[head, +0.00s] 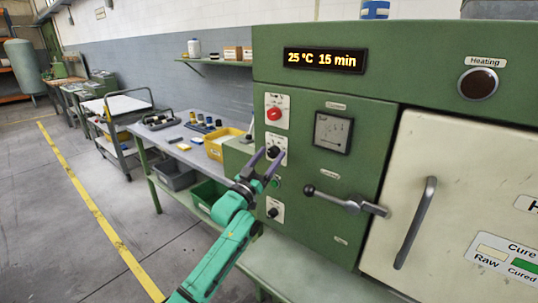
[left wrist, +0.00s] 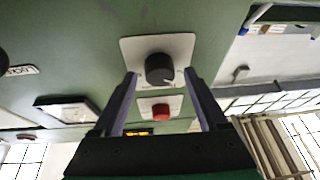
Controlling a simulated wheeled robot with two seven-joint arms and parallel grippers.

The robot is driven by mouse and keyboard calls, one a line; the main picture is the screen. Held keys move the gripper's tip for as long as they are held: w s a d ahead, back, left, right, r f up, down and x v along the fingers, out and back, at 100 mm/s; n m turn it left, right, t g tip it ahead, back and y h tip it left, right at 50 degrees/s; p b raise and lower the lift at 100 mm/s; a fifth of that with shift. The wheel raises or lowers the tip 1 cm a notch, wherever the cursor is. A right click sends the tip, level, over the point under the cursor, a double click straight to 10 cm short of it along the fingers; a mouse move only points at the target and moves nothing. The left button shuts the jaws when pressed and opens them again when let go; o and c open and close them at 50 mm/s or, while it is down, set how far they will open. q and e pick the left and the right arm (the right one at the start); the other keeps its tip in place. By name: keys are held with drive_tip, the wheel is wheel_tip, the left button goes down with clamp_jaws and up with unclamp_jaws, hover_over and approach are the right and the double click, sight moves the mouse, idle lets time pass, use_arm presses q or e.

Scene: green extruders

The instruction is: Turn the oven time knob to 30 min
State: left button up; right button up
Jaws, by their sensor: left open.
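The green oven's display (head: 324,60) reads 25 °C 15 min. Below it, a red knob (head: 273,114) sits on a white plate, with a black knob (head: 273,152) on the plate under it. A lower black knob (head: 273,212) sits further down. The knob labels are too small to read. My left gripper (head: 271,155) is open in front of the upper black knob. In the left wrist view that black knob (left wrist: 159,69) lies between the fingertips (left wrist: 161,76), with a gap on each side. The red knob (left wrist: 160,109) also shows there, upside down.
A lever handle (head: 345,201) sticks out from the panel right of my gripper. The cream oven door (head: 455,165) has a long handle (head: 414,222). A gauge (head: 332,132) is above the lever. A workbench with a yellow bin (head: 222,143) stands at the left.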

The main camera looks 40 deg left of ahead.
use_arm(q)
clamp_jaws()
drive_tip(key=shift+f, duration=0.1)
drive_tip(key=shift+f+m+h+b, duration=0.1)
drive_tip(key=shift+m+h+b, duration=0.5)
drive_tip(key=shift+m+b, duration=0.4)
drive_tip(key=m+h+b, duration=0.1)
drive_tip(key=m+h, duration=0.1)
drive_tip(key=m, duration=0.1)
drive_tip(key=shift+b, duration=0.3)
drive_tip(key=m+h+b, duration=0.1)
drive_tip(key=m, duration=0.2)
drive_tip(key=shift+a+m+h, duration=0.1)
drive_tip(key=shift+m+h, duration=0.2)
drive_tip(key=shift+m+g+h+b, duration=0.3)
drive_tip(key=shift+m+h, duration=0.4)
drive_tip(key=shift+m, duration=0.7)
